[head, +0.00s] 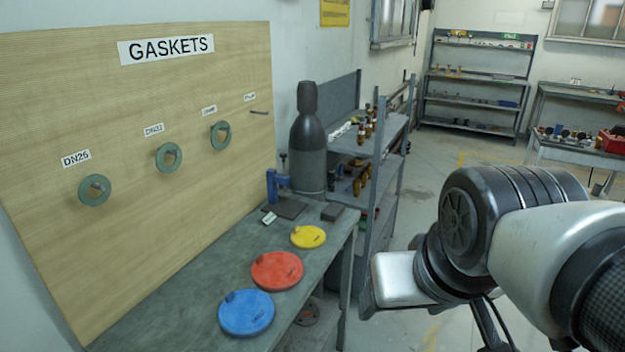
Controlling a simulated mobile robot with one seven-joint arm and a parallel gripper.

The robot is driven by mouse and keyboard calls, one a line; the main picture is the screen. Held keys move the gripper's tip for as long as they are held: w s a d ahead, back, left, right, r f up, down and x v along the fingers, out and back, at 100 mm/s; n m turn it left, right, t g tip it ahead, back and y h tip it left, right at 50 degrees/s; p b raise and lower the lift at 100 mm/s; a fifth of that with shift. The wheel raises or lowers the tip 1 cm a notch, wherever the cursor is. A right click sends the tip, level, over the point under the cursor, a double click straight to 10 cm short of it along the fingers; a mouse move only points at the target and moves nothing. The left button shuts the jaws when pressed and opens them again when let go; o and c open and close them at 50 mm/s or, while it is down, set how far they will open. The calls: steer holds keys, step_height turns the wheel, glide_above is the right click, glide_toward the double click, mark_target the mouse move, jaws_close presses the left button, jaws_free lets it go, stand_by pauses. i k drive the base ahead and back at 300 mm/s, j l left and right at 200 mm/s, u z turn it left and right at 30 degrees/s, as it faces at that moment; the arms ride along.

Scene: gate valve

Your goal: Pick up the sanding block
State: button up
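A small dark grey block (332,212), which looks like the sanding block, lies flat on the grey workbench (205,285) near its back right edge. It is just right of a dark flat plate (284,207). My arm comes in from the right. My gripper (368,300) seems to be the pale metal end of it, apart from the block and to the right of the bench, lower in the picture. Its fingers are not clearly visible, so its opening is hidden.
Blue (246,313), red (277,271) and yellow (308,237) discs lie along the bench. A tall dark cylinder (308,150) and a blue tool (275,185) stand behind the block. A gasket board (150,120) rises at left. A shelf rack (375,150) stands beyond the bench.

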mark_target(334, 211)
steer(key=l+u, duration=0.25)
steer(key=j+u, duration=0.1)
steer(key=u, duration=0.3)
steer(key=j+u, duration=0.15)
steer(key=u, duration=0.25)
steer(key=i+l+z, duration=0.15)
steer(key=l+z, duration=0.1)
steer(key=l, duration=0.25)
steer(key=j+z, duration=0.15)
steer(key=z, duration=0.45)
steer(key=k+j+z, duration=0.2)
steer(key=i+l+u, duration=0.95)
steer(key=l, duration=0.15)
steer(key=i+l+u, duration=0.2)
steer(key=l, duration=0.15)
steer(key=l+u, duration=0.25)
steer(key=i+l+u, duration=0.1)
steer(key=l+u, duration=0.15)
steer(key=l, duration=0.3)
steer(key=i+l+u, duration=0.2)
steer(key=l, duration=0.2)
steer(key=k, duration=0.1)
